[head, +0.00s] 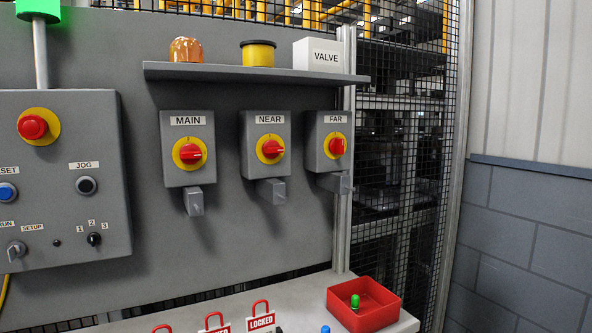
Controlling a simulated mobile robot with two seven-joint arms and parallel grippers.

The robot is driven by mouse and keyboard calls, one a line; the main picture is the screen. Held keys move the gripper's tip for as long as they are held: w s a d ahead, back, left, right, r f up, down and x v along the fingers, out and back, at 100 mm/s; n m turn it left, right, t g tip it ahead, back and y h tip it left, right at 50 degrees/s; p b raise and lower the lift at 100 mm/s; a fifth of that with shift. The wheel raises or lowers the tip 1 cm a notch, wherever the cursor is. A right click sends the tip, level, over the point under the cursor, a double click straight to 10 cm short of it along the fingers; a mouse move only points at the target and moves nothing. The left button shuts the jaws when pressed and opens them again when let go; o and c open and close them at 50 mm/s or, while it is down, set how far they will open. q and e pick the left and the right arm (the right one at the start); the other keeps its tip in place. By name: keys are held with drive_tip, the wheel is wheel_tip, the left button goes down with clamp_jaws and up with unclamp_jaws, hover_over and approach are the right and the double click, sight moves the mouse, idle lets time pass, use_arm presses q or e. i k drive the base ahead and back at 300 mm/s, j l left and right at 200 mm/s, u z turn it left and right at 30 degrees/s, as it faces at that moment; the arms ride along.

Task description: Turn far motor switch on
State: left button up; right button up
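The far motor switch (336,146) is a red rotary knob on a yellow disc. It sits on a grey box labelled FAR (325,168), the rightmost of three switch boxes on the grey panel. The knob's exact angle is hard to tell at this size. A grey hasp-like tab (338,183) sticks out below the box, and I see no lock on it. Neither of my grippers is in view.
Left of it are the NEAR switch (270,149) and MAIN switch (190,153). A shelf (250,74) overhangs them. Below, a table (300,297) carries a red bin (374,318) and red LOCKED tags (261,322). A control box (60,215) is at left, mesh fence (405,185) at right.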

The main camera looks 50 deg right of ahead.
sight(335, 146)
drive_tip(key=k+l, duration=0.1)
drive_tip(key=l, duration=2.5)
drive_tip(key=k+l, duration=0.15)
drive_tip(key=l, duration=1.15)
